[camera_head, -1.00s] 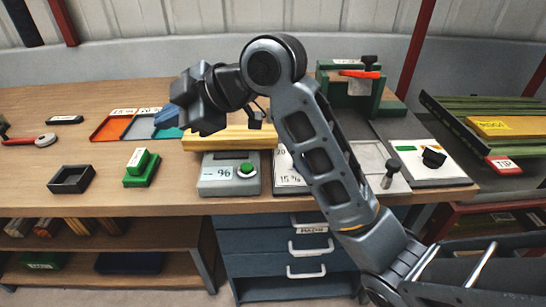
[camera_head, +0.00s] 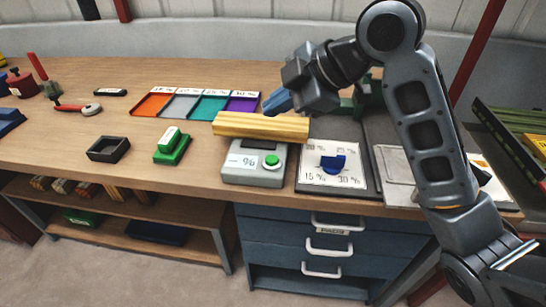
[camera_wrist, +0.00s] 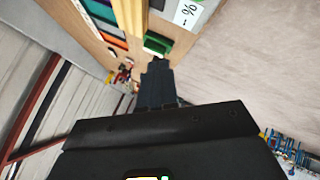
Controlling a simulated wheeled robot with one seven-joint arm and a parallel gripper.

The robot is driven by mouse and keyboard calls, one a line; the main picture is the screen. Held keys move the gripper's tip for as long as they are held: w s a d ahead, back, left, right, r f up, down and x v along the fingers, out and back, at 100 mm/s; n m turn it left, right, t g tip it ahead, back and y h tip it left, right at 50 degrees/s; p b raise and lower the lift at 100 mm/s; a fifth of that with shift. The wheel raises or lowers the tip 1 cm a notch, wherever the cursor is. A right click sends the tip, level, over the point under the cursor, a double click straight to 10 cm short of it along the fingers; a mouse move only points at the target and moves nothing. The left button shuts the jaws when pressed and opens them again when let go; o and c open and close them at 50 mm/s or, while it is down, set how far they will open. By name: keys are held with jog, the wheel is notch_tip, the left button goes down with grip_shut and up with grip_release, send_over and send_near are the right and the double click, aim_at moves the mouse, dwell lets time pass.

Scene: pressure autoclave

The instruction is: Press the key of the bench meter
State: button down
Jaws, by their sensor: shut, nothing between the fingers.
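The yellow wooden block (camera_head: 262,126) lies right behind the meter. A dial panel with a blue knob (camera_head: 332,163) is to its right. A green block (camera_head: 172,147) and black open box (camera_head: 108,149) are left, coloured trays (camera_head: 208,108) behind. Bench between them is clear.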

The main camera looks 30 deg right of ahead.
aim_at(276, 160)
jog(key=shift+f+b, duration=3.35)
jog(key=shift+f, duration=0.95)
jog(key=shift+f, duration=0.15)
jog(key=shift+f+b, duration=0.3)
jog(key=shift+b, duration=0.15)
jog(key=shift+f+b, duration=0.4)
jog(key=shift+f, duration=0.05)
jog(key=shift+r, duration=0.1)
jog(key=shift+r+p, duration=0.7)
jog(key=shift+r, duration=0.1)
jog(key=shift+r, duration=0.1)
jog(key=shift+r+p, duration=1.95)
jog(key=shift+r, duration=0.45)
